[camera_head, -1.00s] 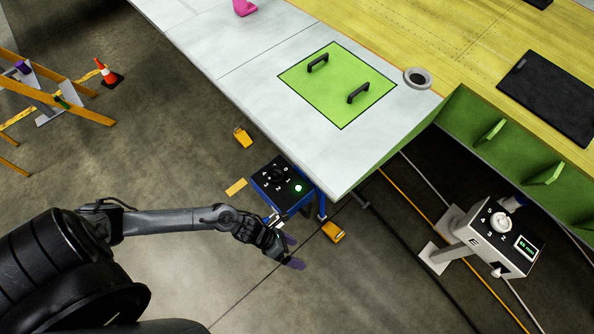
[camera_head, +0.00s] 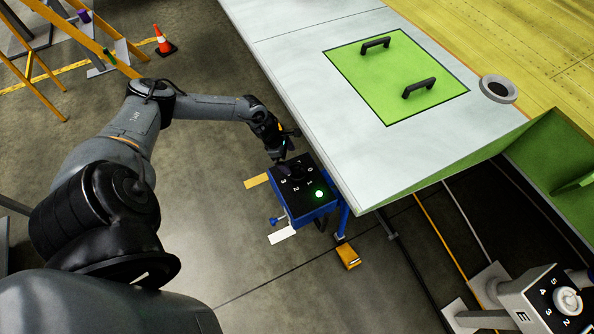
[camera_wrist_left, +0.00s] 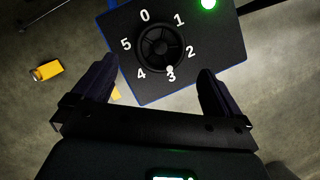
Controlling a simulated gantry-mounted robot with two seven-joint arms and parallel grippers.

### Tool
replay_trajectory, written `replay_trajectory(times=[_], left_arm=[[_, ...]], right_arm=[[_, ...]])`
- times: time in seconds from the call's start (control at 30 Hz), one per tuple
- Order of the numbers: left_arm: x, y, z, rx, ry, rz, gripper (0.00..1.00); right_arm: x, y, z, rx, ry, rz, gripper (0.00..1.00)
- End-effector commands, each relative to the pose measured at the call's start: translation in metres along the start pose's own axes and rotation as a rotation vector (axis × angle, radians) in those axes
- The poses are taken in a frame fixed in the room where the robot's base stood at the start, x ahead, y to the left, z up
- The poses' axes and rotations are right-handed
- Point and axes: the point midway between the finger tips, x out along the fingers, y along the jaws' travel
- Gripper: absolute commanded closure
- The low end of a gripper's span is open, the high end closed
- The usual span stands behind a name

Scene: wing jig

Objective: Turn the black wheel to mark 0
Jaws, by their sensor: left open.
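The black wheel (camera_wrist_left: 162,47) is a round dial on a dark panel with a blue edge, ringed by the numbers 0 to 5. A small white mark on its rim sits at 3 in the left wrist view. The panel's box (camera_head: 316,212) stands beside the white table in the head view. My left gripper (camera_wrist_left: 157,68) is open and empty, its fingers apart on either side of the wheel's lower part in the picture. It is not closed on the wheel. In the head view the left gripper (camera_head: 281,146) is at the box's upper edge. My right gripper is not in view.
A green light (camera_wrist_left: 208,3) glows on the panel. The white table (camera_head: 300,60) with a green handled plate (camera_head: 395,85) lies close beside the box. A white pedestal box (camera_head: 535,300) with another dial is lower right. Open floor lies below the arm.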

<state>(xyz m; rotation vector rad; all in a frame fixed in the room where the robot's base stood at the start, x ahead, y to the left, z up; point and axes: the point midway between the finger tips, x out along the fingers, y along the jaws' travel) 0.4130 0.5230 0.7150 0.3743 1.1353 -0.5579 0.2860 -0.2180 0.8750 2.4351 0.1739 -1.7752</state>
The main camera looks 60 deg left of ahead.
Motion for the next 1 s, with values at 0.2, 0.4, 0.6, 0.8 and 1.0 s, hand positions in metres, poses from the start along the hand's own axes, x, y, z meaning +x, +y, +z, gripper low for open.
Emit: replay_trajectory(times=[0.2,0.4,0.6,0.8,1.0], left_arm=[[0.039,-0.002,0.000,-0.001,-0.001,-0.003,0.00],[0.068,-0.001,0.000,-0.002,0.000,-0.002,0.00],[0.084,-0.001,0.000,-0.001,0.000,-0.001,0.00],[0.087,-0.001,0.000,0.000,0.001,-0.001,0.00],[0.087,-0.001,0.000,0.000,0.001,-0.001,0.02]], right_arm=[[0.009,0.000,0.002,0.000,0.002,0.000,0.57],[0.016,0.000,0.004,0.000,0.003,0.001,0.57],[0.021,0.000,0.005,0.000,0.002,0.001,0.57],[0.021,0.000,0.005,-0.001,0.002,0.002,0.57],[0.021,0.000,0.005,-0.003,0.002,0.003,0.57]])
